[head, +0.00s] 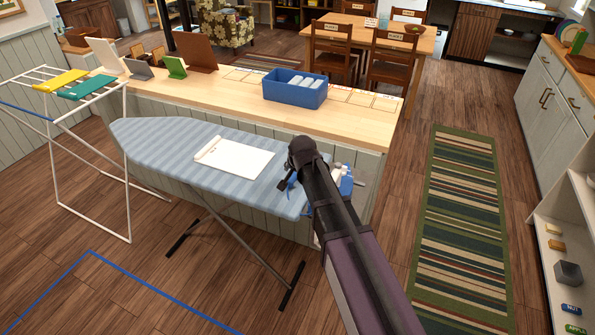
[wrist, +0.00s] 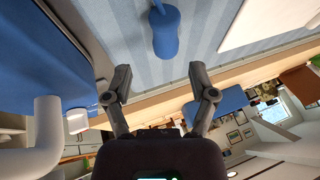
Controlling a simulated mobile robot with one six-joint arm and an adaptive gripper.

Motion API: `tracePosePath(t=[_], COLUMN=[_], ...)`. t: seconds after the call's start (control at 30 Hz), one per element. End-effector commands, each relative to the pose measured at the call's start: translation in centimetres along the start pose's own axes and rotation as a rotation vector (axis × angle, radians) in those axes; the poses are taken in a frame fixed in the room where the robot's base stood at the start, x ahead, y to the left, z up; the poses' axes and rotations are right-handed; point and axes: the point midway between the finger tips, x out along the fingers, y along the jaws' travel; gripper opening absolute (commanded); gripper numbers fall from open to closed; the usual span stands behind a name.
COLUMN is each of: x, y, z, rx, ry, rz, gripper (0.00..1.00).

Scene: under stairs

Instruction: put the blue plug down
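The blue plug (wrist: 166,34) shows at the top of the wrist view, against the striped ironing board (wrist: 215,25), with a thin blue cord at its far end. It appears to lie on the board. My gripper (wrist: 160,72) is open. Its two fingers are spread wide, with nothing between them, and the plug is just beyond the fingertips, apart from them. In the head view my gripper (head: 294,176) is over the right end of the ironing board (head: 160,142). A small blue bit shows beside it there, but my arm hides most of this area.
A white sheet-like item (head: 233,158) lies on the board. A blue and white object (head: 346,180) is close by on the right. The counter (head: 200,92) behind carries a blue bin (head: 294,93). A drying rack (head: 62,110) stands left; a striped rug (head: 462,215) lies right.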

Motion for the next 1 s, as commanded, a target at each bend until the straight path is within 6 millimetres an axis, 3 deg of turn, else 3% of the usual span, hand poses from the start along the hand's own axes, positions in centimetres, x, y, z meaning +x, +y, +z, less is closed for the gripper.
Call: tracePosePath(t=[0.03,0.43,1.0], x=[-0.9,-4.2,-5.0], y=[-0.1,0.0,0.0], z=[-0.1,-0.1,0.0], rx=[0.0,0.0,0.0], ry=[0.0,0.0,0.0], rz=[0.0,0.0,0.0], gripper=[0.73,0.73,0.73])
